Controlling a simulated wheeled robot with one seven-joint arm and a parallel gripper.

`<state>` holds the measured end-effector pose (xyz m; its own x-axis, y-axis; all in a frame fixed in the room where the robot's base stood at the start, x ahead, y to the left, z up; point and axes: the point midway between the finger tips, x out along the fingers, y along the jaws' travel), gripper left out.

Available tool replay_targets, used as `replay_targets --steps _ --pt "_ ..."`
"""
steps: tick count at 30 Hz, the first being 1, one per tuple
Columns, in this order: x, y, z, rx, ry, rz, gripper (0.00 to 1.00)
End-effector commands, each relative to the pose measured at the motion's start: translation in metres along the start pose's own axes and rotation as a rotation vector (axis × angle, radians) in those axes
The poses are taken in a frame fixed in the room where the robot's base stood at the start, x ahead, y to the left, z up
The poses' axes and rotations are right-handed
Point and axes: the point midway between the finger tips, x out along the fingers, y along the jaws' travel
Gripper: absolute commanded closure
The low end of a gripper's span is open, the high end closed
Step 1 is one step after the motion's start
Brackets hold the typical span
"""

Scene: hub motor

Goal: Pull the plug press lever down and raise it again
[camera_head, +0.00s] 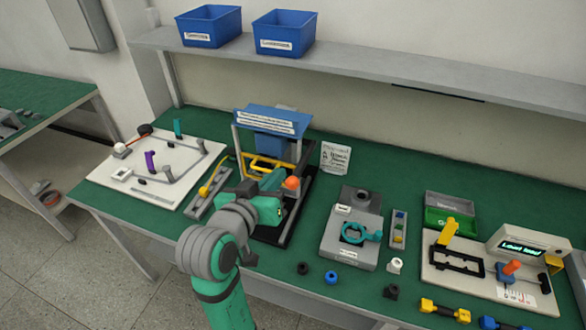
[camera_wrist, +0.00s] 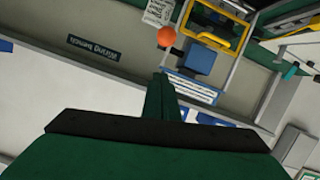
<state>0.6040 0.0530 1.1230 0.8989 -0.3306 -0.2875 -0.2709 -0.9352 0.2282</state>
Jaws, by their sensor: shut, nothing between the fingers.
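The plug press (camera_head: 265,120) has a grey frame, a blue sloped top with white labels and a yellow guard. It stands at the back middle of the green bench. An orange ball knob (camera_head: 291,183), which looks like the lever's end, shows at the press's front right. My gripper (camera_head: 280,197) is beside the knob in the picture, shut and empty. In the wrist view the orange knob (camera_wrist: 166,36) lies beyond the shut finger tips (camera_wrist: 160,80), apparently apart from them. The lever's arm is mostly hidden. The yellow guard (camera_wrist: 222,30) also shows there.
A white cable board (camera_head: 155,165) lies left of the press. A grey fixture with a teal handle (camera_head: 352,235) stands to the right, with loose small parts in front. A shelf (camera_head: 400,75) with blue bins (camera_head: 285,35) hangs behind. A test station (camera_head: 490,275) is far right.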

Motion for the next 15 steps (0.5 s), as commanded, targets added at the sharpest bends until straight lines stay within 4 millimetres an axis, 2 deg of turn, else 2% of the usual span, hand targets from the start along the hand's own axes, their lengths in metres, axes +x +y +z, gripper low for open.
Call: replay_targets --steps 3,8,11,15 --pt "-0.006 0.0 -0.013 0.028 -0.012 0.004 1.0" --pt "-0.003 0.001 -0.016 0.039 -0.023 0.008 1.0" --pt "0.007 0.001 -0.015 0.038 -0.023 0.009 1.0" --pt "0.031 0.002 -0.014 0.037 -0.025 0.01 1.0"
